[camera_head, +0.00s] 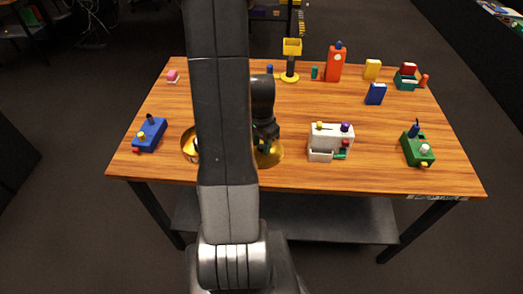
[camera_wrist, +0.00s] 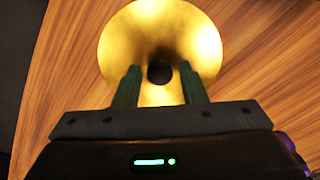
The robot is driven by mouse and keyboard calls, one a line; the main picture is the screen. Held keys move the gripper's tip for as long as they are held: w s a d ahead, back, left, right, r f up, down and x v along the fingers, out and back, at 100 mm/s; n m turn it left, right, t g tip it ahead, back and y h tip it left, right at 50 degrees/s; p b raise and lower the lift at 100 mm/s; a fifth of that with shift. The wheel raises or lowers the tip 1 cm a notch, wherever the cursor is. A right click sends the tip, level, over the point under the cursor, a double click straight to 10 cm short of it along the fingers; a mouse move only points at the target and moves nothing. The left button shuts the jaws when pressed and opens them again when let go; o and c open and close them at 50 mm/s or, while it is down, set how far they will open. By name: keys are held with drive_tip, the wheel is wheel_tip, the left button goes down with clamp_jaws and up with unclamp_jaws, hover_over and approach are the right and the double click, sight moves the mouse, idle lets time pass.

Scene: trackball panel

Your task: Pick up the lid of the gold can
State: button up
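The gold lid (camera_head: 271,155) is a shiny round disc on the wooden table, partly hidden by my gripper (camera_head: 266,138) above it. In the wrist view the lid (camera_wrist: 160,30) fills the upper middle, with a dark round knob (camera_wrist: 160,73) at its centre. My gripper's two green fingers (camera_wrist: 160,78) are apart, one on each side of the knob, with gaps visible between. Whether the fingertips are level with the knob, I cannot tell. A gold round thing, likely the can (camera_head: 187,144), stands just left of the lid, mostly hidden behind my arm.
A white box with coloured knobs (camera_head: 326,140) stands right of the lid. A blue block with knobs (camera_head: 150,133) is at the left, a green one (camera_head: 418,150) at the right. A red bottle (camera_head: 334,65) and a yellow stand (camera_head: 290,77) are at the back.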

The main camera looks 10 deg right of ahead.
drive_tip(key=c, duration=0.7)
